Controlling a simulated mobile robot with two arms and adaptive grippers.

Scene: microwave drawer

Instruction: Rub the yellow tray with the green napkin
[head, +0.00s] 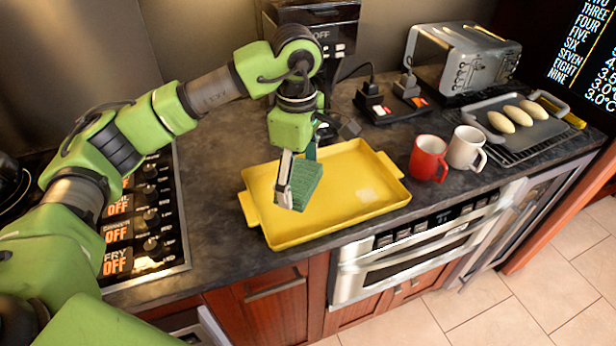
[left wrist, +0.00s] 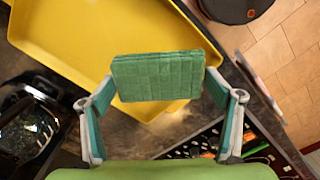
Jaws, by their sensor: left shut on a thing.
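The yellow tray (head: 345,205) lies flat on the dark countertop in the middle of the head view. It fills the upper left of the left wrist view (left wrist: 60,35). My left gripper (head: 294,187) is over the left part of the tray, shut on the folded green napkin (head: 306,183). The napkin sits between the two fingers in the left wrist view (left wrist: 158,77). Whether the napkin touches the tray is hard to tell. A pale patch shows on the tray's surface, right of the napkin. My right gripper is not in view.
A red mug (head: 428,158) and a white mug (head: 466,148) stand right of the tray. A toaster (head: 462,60) and a grey tray (head: 515,125) with rolls are farther right. A black coffee machine (head: 330,35) stands behind. A stove panel (head: 145,220) is at left.

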